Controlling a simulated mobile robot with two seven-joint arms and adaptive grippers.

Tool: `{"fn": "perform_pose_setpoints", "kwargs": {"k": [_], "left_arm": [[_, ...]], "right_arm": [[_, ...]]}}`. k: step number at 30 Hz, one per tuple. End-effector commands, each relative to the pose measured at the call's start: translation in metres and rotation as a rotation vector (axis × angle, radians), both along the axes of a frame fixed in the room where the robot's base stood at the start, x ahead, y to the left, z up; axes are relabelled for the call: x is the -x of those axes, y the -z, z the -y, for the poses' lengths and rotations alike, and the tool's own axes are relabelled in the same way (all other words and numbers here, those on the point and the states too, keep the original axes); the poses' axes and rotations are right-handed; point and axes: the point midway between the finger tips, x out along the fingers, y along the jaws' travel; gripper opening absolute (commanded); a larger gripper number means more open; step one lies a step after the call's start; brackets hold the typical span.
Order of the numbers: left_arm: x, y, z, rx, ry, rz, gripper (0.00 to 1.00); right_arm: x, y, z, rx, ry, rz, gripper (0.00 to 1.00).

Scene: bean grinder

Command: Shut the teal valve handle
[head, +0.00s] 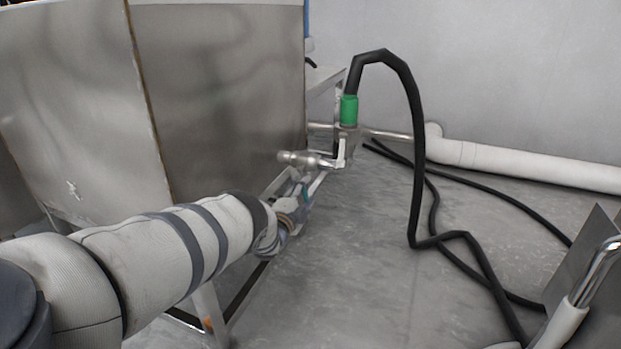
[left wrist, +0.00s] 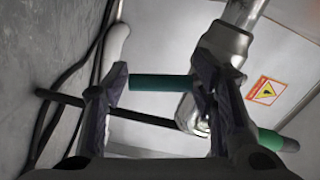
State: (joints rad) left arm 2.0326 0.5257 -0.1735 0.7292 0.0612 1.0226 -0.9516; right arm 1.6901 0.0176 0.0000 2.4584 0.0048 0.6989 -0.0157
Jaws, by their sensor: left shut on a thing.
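The teal valve handle (left wrist: 160,82) is a short round bar between the two fingers of my left gripper (left wrist: 163,88) in the left wrist view. Its length runs across the gap from finger to finger, and the gripper is shut on it. In the head view my left gripper (head: 304,188) is at the metal valve (head: 345,145), low beside the steel tank, and only a bit of teal shows between its fingers. The metal valve body also shows beside the right finger in the left wrist view (left wrist: 228,45). My right gripper is not in view.
A green coupling (head: 349,110) above the valve joins a black hose (head: 415,130) that loops down to the floor. The steel tank (head: 220,90) stands close on the left. A white pipe (head: 520,165) runs along the wall.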

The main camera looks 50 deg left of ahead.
Motion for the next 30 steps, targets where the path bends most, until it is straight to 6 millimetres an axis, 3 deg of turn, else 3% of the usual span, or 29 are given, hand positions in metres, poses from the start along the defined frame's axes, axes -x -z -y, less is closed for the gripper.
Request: {"fn": "perform_pose_setpoints", "kwargs": {"k": [10,27,28,30], "left_arm": [[0.0068,0.0022,-0.0116,-0.120,-0.008,-0.068,0.02],[0.0082,0.0014,-0.0141,-0.144,-0.009,-0.080,0.02],[0.0082,0.0014,-0.0141,-0.144,-0.009,-0.080,0.54],[0.0081,0.0014,-0.0139,-0.145,-0.009,-0.081,0.70]], "right_arm": [[0.0009,0.0035,-0.0001,-0.001,-0.001,-0.007,0.40],[0.0007,0.0043,-0.0003,-0.002,-0.001,-0.006,0.40],[0.0007,0.0043,-0.0003,-0.002,-0.001,-0.006,0.40],[0.0007,0.0043,-0.0003,-0.002,-0.001,-0.006,0.40]]}}
